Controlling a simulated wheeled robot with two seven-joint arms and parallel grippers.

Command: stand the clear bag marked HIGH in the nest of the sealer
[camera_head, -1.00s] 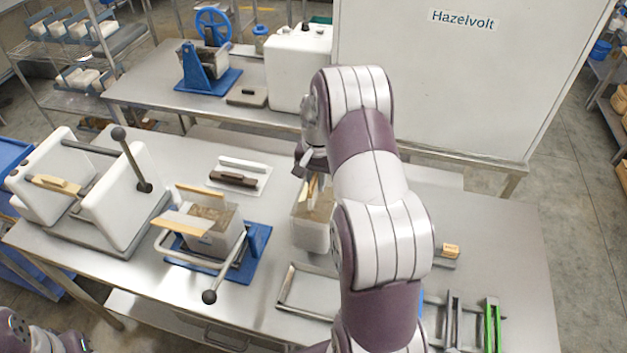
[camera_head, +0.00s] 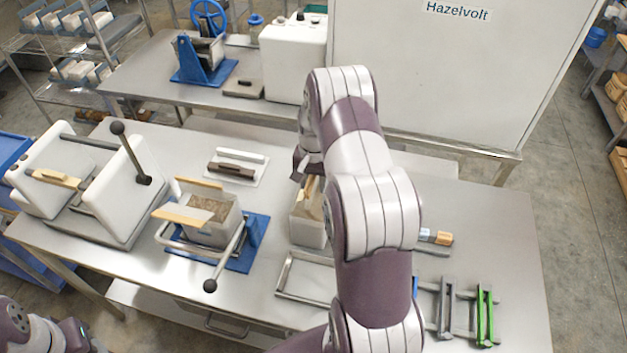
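A clear, box-shaped bag (camera_head: 307,231) with brown contents stands on the near table, partly hidden by my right arm. A second clear container (camera_head: 213,232) with brown contents stands in a blue-based frame with a grey handle. I can read no HIGH mark on either. A white machine (camera_head: 115,195) with two white blocks and a black-knobbed lever stands at the left; I cannot tell which device is the sealer. My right gripper (camera_head: 304,168) is above the first bag's top; its fingers are mostly hidden. Only part of my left arm shows at the bottom left.
A grey open frame (camera_head: 283,275) lies in front of the bag. Green and grey clamp-like parts (camera_head: 484,315) and a wood-ended tool (camera_head: 441,238) lie at the right. A white tray (camera_head: 237,167) with a dark-handled tool lies behind.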

